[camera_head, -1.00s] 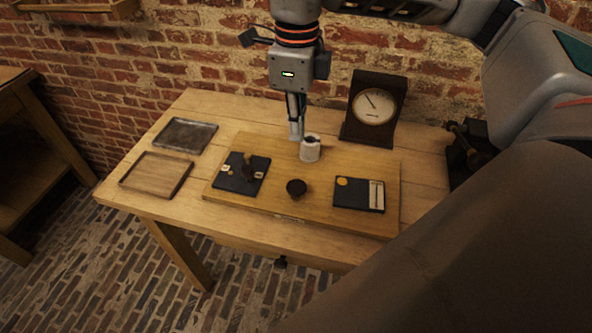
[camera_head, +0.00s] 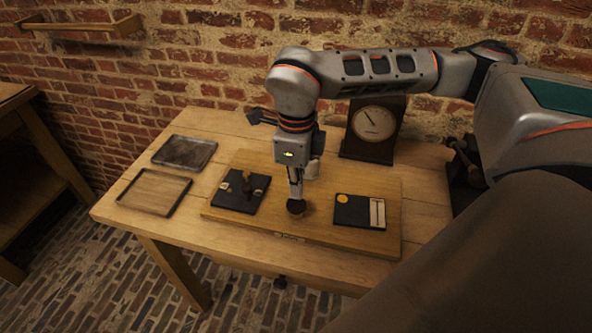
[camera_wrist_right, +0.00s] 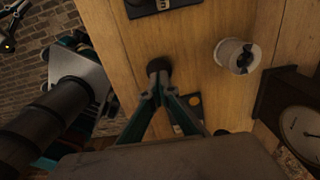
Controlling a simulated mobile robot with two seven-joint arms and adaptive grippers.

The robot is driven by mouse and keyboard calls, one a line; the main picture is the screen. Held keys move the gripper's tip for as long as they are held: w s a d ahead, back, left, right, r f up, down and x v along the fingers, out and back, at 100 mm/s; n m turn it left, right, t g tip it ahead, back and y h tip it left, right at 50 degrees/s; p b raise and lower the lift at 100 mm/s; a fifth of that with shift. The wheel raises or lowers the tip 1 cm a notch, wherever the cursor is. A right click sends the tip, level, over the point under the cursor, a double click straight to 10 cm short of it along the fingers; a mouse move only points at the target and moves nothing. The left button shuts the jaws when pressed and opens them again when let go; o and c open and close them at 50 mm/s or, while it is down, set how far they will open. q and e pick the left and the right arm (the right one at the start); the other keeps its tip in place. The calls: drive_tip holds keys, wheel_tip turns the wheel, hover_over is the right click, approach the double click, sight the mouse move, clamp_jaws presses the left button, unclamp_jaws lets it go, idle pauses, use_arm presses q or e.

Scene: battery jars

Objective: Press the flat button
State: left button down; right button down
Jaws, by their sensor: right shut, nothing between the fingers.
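A small dark round button (camera_head: 296,208) stands on the wooden board (camera_head: 240,224) between two black plates; it also shows in the wrist view (camera_wrist_right: 157,65). My right gripper (camera_head: 296,194) points down with its fingertips at the top of this button. It is shut and holds nothing. I cannot tell whether the tips touch the button or whether it is pressed in. The right black plate (camera_head: 353,217) bears a flat yellow disc (camera_head: 343,198) and a pale strip. My left gripper is not in view.
A left black plate (camera_head: 232,203) carries a dark lever. A white jar (camera_wrist_right: 232,58) stands behind the gripper. A dial gauge (camera_head: 373,123) stands at the back. Two shallow trays, one dark (camera_head: 185,165) and one wooden (camera_head: 153,208), lie at the left.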

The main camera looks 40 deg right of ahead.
sight(296, 206)
drive_tip(key=shift+f, duration=1.2)
